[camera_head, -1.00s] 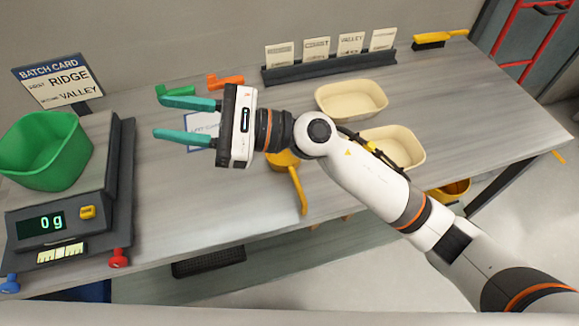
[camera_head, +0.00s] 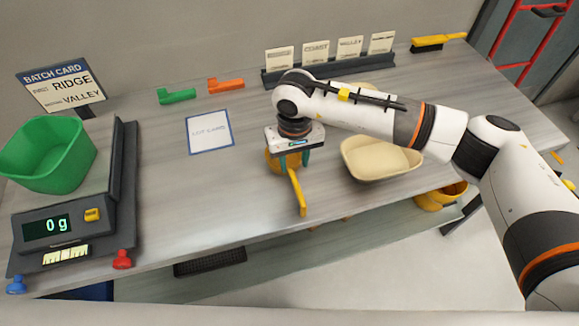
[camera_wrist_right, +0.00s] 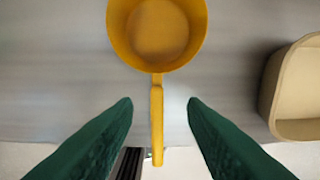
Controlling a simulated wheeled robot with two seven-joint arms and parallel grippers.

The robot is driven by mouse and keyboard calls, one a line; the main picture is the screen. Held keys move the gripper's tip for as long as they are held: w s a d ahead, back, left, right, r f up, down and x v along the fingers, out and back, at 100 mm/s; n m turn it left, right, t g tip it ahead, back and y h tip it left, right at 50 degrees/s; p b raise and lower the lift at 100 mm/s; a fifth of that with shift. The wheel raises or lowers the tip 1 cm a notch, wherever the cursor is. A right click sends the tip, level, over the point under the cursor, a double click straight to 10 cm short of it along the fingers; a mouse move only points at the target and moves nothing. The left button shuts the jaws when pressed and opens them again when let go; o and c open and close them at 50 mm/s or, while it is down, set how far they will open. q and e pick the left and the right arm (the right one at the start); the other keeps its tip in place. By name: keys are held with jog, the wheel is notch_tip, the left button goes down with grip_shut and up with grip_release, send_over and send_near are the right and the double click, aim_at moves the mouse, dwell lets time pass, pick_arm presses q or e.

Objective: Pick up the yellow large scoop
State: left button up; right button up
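The yellow large scoop (camera_head: 297,190) lies on the table near its front edge, its handle pointing toward the front. In the right wrist view its round bowl (camera_wrist_right: 157,35) is at the top and its handle (camera_wrist_right: 157,120) runs down between the fingers. My right gripper (camera_wrist_right: 160,102) is open, pointing down above the scoop, one green finger on each side of the handle with gaps. In the head view the right gripper (camera_head: 293,158) hides much of the scoop's bowl. My left gripper is not in view.
A cream tray (camera_head: 380,172) stands right of the scoop, also at the right edge of the wrist view (camera_wrist_right: 272,95). A scale (camera_head: 110,190) with a green bin (camera_head: 48,155) is at left. A lot card (camera_head: 210,148) lies left of the scoop.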

aim_at(293, 175)
jog(key=f, duration=0.1)
jog(key=f+p, duration=0.1)
jog(key=f, duration=0.1)
jog(key=f+p, duration=0.1)
jog(key=f, duration=0.1)
jog(key=shift+s+f, duration=0.25)
jog(key=shift+s, duration=0.1)
jog(key=shift+f, duration=0.25)
grip_shut()
